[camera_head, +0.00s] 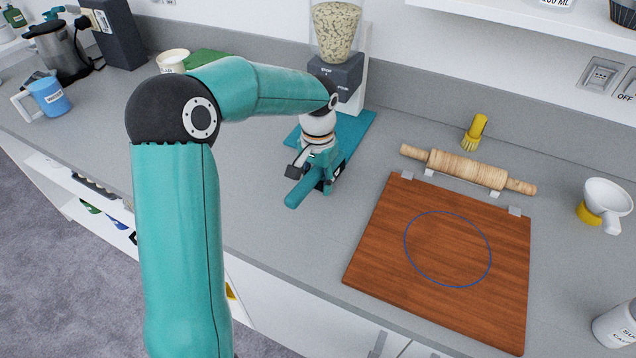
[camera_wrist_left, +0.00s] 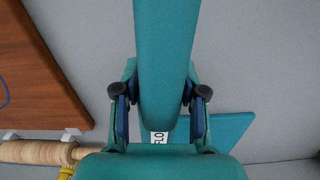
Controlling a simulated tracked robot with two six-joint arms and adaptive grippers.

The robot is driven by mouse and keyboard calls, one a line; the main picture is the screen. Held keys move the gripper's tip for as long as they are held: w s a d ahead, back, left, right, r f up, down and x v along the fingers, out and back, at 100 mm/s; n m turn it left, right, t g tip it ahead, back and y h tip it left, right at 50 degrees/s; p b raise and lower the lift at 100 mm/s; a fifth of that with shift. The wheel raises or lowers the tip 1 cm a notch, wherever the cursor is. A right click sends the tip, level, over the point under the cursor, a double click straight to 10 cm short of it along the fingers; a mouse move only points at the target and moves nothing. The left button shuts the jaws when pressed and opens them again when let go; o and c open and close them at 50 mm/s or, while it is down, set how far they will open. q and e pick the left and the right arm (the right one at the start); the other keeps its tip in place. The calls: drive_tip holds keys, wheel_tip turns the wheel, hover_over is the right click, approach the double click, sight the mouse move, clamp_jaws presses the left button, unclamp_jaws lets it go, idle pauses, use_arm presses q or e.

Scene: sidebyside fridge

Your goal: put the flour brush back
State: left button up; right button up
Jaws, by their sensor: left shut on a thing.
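My left gripper (camera_head: 318,175) is shut on a long teal thing, taken here as the flour brush (camera_head: 297,193). It is low over the counter, near the front of a flat teal mat (camera_head: 355,132). In the left wrist view the flour brush (camera_wrist_left: 165,60) lies between the two fingers (camera_wrist_left: 160,95). A white label reading "FLO" shows behind the fingers; I cannot tell what it is on. The brush's other end is hidden, and I cannot tell whether the brush touches the counter. My right gripper is not in view.
A grain dispenser (camera_head: 338,68) stands behind the gripper. To the right are a wooden board (camera_head: 380,250) with a blue circle, a rolling pin (camera_head: 465,168), a yellow brush (camera_head: 475,132) and a white funnel-like vessel (camera_head: 606,200). A blue mug (camera_head: 50,97) is far left. Counter between gripper and board is clear.

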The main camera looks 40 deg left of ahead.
use_arm(q)
drive_tip(key=shift+f, duration=0.65)
drive_tip(key=shift+f+b, duration=0.3)
drive_tip(key=shift+f, duration=0.1)
drive_tip(key=o, duration=1.2)
drive_tip(key=shift+r, duration=0.1)
drive_tip(key=r, duration=1.6)
drive_tip(key=shift+w+d+r, duration=0.1)
drive_tip(key=shift+w+d, duration=0.05)
drive_tip(key=shift+d, duration=0.25)
drive_tip(key=shift+r, duration=0.4)
